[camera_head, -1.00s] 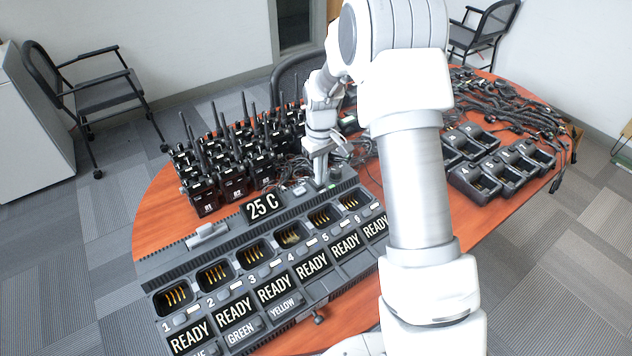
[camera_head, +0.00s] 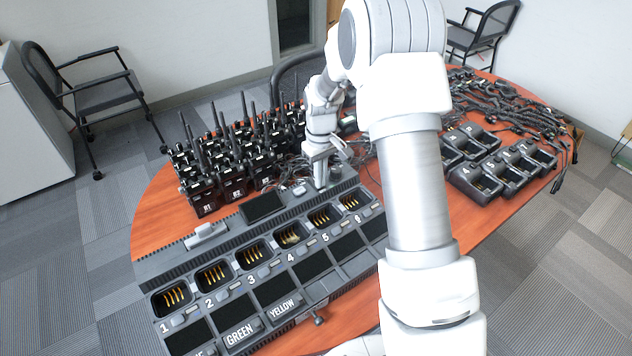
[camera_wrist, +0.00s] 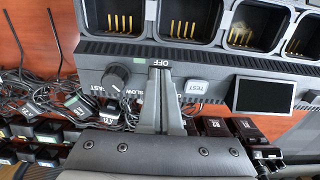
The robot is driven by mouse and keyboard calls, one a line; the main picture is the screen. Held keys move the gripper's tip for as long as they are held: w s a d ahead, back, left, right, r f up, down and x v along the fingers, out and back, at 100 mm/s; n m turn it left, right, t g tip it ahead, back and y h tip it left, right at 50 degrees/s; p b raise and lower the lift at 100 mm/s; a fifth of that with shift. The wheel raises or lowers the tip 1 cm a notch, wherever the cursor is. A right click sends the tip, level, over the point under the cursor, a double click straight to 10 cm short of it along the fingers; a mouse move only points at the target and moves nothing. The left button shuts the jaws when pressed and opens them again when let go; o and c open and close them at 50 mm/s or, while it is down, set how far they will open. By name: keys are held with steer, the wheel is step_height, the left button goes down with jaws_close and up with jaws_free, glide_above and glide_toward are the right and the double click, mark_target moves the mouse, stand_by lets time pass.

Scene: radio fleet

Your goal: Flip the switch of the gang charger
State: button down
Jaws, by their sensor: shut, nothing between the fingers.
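The gang charger (camera_head: 215,262) lies along the front of the table with numbered, empty bays. Its display (camera_head: 262,207) is dark, and so are the panels under the bays; the dark display also shows in the wrist view (camera_wrist: 263,96). My gripper (camera_head: 321,186) is shut and empty, pointing down at the charger's back strip. In the wrist view its fingertips (camera_wrist: 160,70) are right at the OFF label. The fingers cover the switch itself, so its position and any contact cannot be told. A small green patch shows just left of the tips.
A dark knob (camera_wrist: 115,77) and a pale TEST button (camera_wrist: 196,87) flank the fingers. Several radios with antennas (camera_head: 232,180) stand behind the charger. Loose cables (camera_head: 520,115) and small single chargers (camera_head: 485,185) lie at the right. Bare tabletop (camera_head: 150,220) shows at the left.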

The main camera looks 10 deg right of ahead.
step_height(320, 180, up, 7)
steer(key=p, duration=0.4)
steer(key=shift+p, duration=0.35)
stand_by(0.4)
steer(key=s+r+m+t, duration=0.1)
steer(key=s+r, duration=0.5)
steer(key=r, duration=0.3)
steer(key=s+r+m+t, duration=0.1)
steer(key=s+r+t, duration=0.1)
steer(key=s+r, duration=0.5)
steer(key=s+r+m+t, duration=0.1)
steer(key=s+r, duration=0.2)
steer(key=s, duration=0.5)
steer(key=s+r+m+t, duration=0.1)
steer(key=s+r, duration=0.3)
steer(key=s, duration=0.4)
steer(key=shift+s+t, duration=0.2)
steer(key=shift+t, duration=0.1)
